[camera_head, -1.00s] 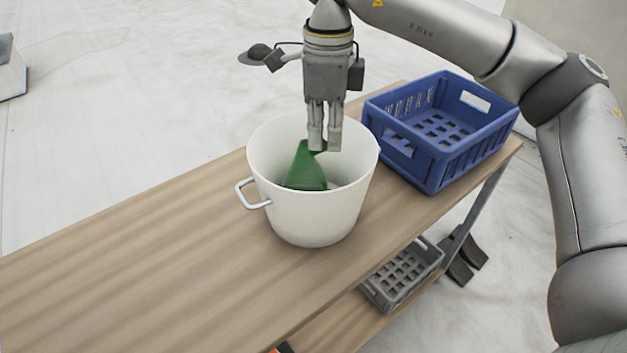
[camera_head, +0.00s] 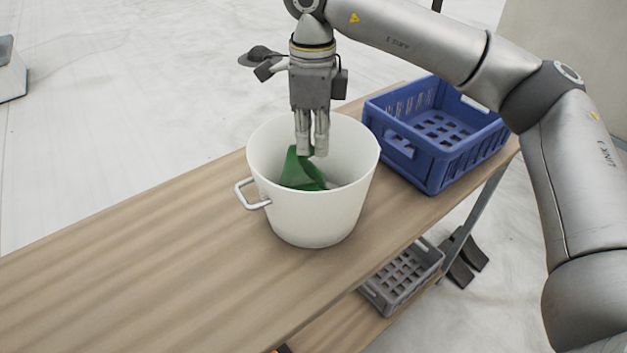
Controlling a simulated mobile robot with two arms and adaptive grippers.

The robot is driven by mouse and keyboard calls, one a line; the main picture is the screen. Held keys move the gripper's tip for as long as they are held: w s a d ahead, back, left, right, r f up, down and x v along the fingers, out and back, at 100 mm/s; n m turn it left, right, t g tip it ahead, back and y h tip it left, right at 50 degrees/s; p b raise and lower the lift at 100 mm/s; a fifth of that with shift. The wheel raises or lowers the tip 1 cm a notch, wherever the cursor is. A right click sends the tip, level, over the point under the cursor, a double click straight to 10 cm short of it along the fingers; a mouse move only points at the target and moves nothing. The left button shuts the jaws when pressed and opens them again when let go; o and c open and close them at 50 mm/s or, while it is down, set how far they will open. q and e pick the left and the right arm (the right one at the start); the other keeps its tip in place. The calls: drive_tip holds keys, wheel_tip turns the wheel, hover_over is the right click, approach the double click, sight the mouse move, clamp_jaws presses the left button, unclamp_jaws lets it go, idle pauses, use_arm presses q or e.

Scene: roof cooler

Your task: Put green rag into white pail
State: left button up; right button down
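The green rag (camera_head: 299,172) hangs bunched inside the white pail (camera_head: 315,218), its top at my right gripper's fingertips. The pail stands upright on the wooden table, with a wire handle on its left side. My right gripper (camera_head: 312,152) points straight down into the pail's mouth, with its fingers close together on the rag's upper end. The fingertips hide part of the rag. The rag's lower part is near the pail's inside, but I cannot tell whether it touches the bottom. My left gripper is not in view.
A blue crate (camera_head: 432,158) stands right of the pail, close to it, at the table's far end. A grey crate (camera_head: 402,281) sits on the lower shelf. The wooden table top (camera_head: 150,255) is clear to the left.

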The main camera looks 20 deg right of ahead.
drive_tip(key=c, duration=2.1)
unclamp_jaws()
drive_tip(key=o, duration=0.5)
drive_tip(key=shift+c, duration=0.2)
drive_tip(key=shift+o, duration=0.2)
drive_tip(key=o, duration=0.6)
drive_tip(key=shift+c, duration=0.2)
drive_tip(key=o, duration=0.7)
